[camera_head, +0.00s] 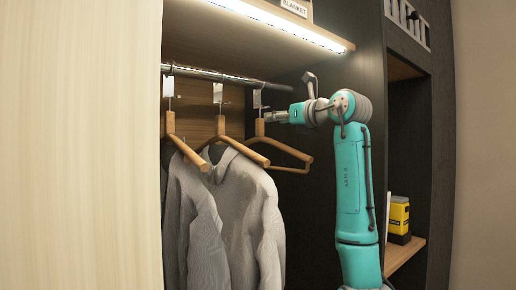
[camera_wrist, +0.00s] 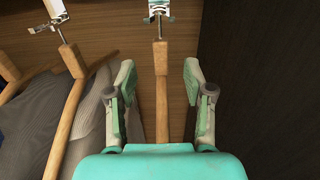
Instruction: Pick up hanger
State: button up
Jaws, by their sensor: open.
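A bare wooden hanger (camera_head: 300,155) hangs at the right end of the closet rail by a metal hook. My gripper (camera_head: 268,117) is at this hanger's upper neck, reaching in from the right. In the wrist view the hanger's wooden neck (camera_wrist: 161,85) stands upright between the two spread fingers of my gripper (camera_wrist: 160,82). A gap shows on both sides, so the fingers are open. The lower part of the hanger is hidden behind my gripper's body in the wrist view.
Two more wooden hangers with grey jackets (camera_head: 240,195) hang to the left; one neck (camera_wrist: 72,60) is close to my left finger. The metal rail (camera_head: 215,75) runs beneath a lit shelf (camera_head: 280,25). A dark panel (camera_wrist: 260,80) is on the right.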

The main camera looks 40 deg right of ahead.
aim_at(262, 121)
jog(key=shift+w+a+f, duration=0.1)
jog(key=shift+w+f, duration=0.05)
jog(key=shift+w, duration=1.6)
jog(key=shift+w+f, duration=0.1)
jog(key=shift+w, duration=1.6)
grip_shut()
